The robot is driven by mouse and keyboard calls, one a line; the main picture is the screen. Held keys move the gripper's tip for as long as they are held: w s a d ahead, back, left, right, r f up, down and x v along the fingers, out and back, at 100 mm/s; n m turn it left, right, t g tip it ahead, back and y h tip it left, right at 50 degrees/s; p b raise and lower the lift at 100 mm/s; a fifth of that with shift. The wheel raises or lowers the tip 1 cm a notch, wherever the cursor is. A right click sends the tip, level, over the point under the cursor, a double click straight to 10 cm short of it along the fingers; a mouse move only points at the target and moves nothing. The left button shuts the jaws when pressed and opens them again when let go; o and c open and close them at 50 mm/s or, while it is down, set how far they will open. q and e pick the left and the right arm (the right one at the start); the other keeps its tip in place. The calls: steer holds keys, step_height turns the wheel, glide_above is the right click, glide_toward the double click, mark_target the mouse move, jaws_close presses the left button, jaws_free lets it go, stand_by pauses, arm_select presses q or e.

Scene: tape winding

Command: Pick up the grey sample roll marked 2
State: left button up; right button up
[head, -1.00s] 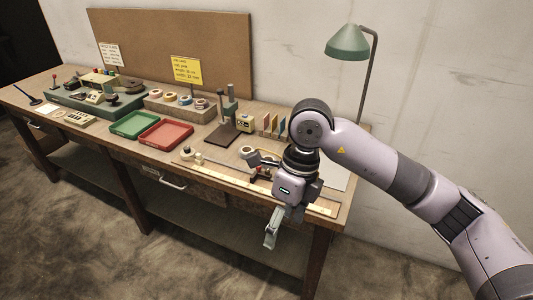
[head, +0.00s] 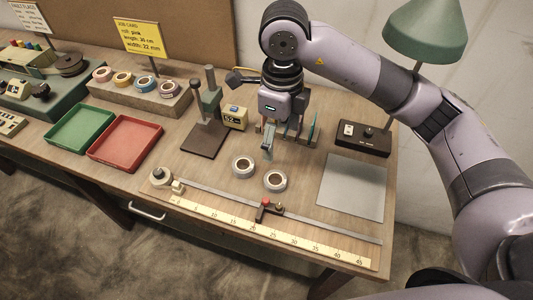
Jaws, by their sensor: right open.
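Two grey-white rolls lie flat on the bench: one roll on the left (head: 243,165) and one on the right (head: 275,181), close together but apart. Any number on them is too small to read, so I cannot tell which is marked 2. My right gripper (head: 270,147) is open and points down, just behind and above the rolls, with nothing visible between its fingers. My left gripper is not in view.
A ruler strip (head: 300,241) with a metal rail and red-knobbed slider (head: 265,208) runs in front of the rolls. A dark-based stand (head: 203,140) and small display box (head: 235,117) stand left; a grey mat (head: 352,187) lies right.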

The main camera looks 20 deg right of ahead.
steer(key=p, duration=0.2)
glide_above(275, 183)
steer(key=s, duration=0.1)
step_height(275, 183, down, 12)
steer(key=shift+f+p, duration=0.3)
steer(key=f, duration=0.1)
steer(key=f+p, duration=0.1)
steer(key=f, duration=0.1)
steer(key=shift+w+f, duration=0.3)
steer(key=shift+w, duration=0.1)
steer(key=shift+f, duration=0.45)
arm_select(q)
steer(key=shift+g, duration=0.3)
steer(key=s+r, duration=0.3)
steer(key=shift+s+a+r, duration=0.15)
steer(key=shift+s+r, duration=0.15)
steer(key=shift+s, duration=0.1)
arm_select(e)
steer(key=shift+c, duration=0.2)
